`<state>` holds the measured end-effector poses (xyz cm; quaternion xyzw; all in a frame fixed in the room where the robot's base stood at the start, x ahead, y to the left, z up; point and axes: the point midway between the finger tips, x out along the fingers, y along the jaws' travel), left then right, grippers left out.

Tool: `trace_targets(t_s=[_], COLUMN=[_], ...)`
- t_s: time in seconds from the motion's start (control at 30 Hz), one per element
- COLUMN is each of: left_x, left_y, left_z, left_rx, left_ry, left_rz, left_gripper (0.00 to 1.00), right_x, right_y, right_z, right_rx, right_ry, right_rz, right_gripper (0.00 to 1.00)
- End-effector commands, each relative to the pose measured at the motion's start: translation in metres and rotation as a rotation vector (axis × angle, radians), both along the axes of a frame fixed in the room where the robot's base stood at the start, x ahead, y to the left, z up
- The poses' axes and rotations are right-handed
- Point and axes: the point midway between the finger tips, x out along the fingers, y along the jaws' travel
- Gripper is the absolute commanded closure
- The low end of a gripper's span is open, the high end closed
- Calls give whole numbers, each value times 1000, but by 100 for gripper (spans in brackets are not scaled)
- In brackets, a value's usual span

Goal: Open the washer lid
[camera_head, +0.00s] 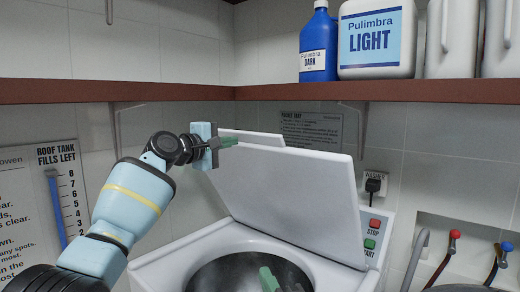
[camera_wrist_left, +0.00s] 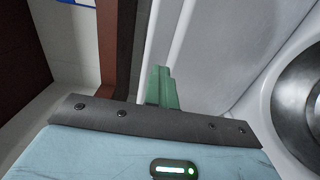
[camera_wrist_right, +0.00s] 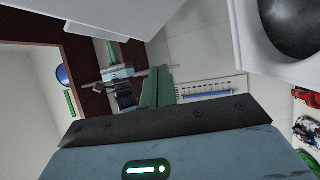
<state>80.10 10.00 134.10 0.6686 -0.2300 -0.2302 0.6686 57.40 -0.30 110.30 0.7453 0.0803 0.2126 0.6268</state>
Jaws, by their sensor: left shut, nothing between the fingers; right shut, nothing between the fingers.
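The washer lid (camera_head: 295,185) is a white panel standing raised and leaning back above the open round drum (camera_head: 240,272). A narrower white strip shows behind its top edge. My left gripper (camera_head: 234,141) is shut and empty at the lid's upper left corner; I cannot tell whether it touches. In the left wrist view its green fingers (camera_wrist_left: 162,85) are together beside the white panel (camera_wrist_left: 205,60). My right gripper (camera_head: 272,284) is shut at the bottom of the head view, in front of the drum. Its fingers (camera_wrist_right: 157,86) show closed and empty in the right wrist view.
A brown shelf (camera_head: 180,91) with a blue bottle (camera_head: 318,45) and a white jug (camera_head: 376,40) runs above the lid. Stop and start buttons (camera_head: 371,234) are at the lid's right. Red and blue taps (camera_head: 454,235) stand at far right. A wall gauge (camera_head: 62,200) is at left.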

Motion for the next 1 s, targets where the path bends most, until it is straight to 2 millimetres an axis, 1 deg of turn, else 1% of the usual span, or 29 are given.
trace_targets(t_s=[0.03, 0.23, 0.4, 0.5, 0.6, 0.7, 0.9, 1.0], left_x=[0, 0, 0, 0, 0, 0, 0, 0], left_y=[0, 0, 0, 0, 0, 0, 0, 0], left_z=[0, 0, 0, 0, 0, 0, 0, 0], left_rx=[0, 0, 0, 0, 0, 0, 0, 0], left_ry=[0, 0, 0, 0, 0, 0, 0, 0], left_rz=[0, 0, 0, 0, 0, 0, 0, 0], left_gripper=[100, 100, 100, 100, 100, 100, 100, 100], right_x=[8, 32, 44, 46, 48, 48, 49, 52], right_y=[4, 15, 20, 21, 22, 22, 22, 23], right_z=[18, 78, 127, 149, 164, 171, 173, 175], right_rx=[-45, -223, -347, -396, -430, -445, -450, -450], right_ry=[-34, -149, -236, -272, -297, -310, -312, -312], right_rz=[-22, -140, -247, -299, -334, -353, -360, -359], right_gripper=[100, 100, 100, 100, 100, 100, 100, 100])
